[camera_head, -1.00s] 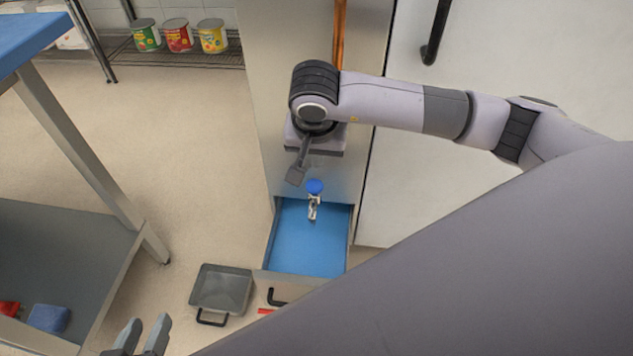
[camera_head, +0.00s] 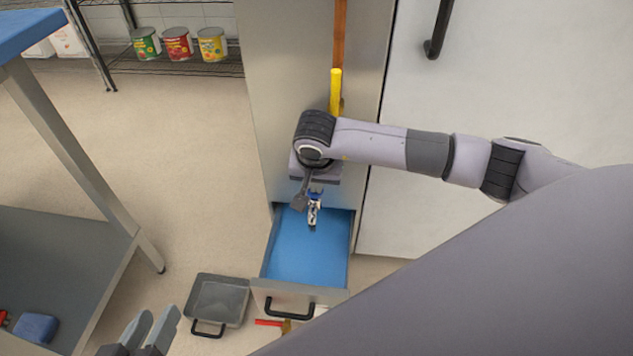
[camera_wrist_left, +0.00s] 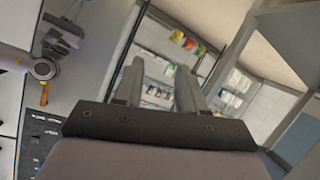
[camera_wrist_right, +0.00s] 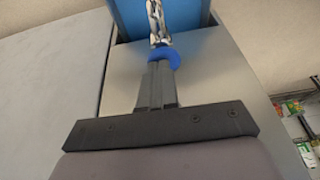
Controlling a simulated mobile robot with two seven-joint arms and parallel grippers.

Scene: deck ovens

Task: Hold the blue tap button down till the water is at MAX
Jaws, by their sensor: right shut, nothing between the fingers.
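The blue tap button (camera_wrist_right: 165,54) sits on top of the metal tap (camera_wrist_right: 154,15). In the head view the tap (camera_head: 313,212) stands over the blue inside of an open drawer (camera_head: 300,255), and the button is mostly covered. My right gripper (camera_wrist_right: 158,68) is shut and empty, with its fingertips at the button, seemingly touching it. How far the button is pressed is unclear. No MAX mark or water level can be made out. My left gripper (camera_head: 152,328) is open and empty at the lower left, also in its wrist view (camera_wrist_left: 160,75).
A yellow and orange upright strip (camera_head: 336,90) runs up the steel panel behind my right wrist. A grey pan (camera_head: 218,298) lies on the floor left of the drawer. A blue-topped table (camera_head: 30,35) stands at left. Cans (camera_head: 177,44) sit on a rack behind.

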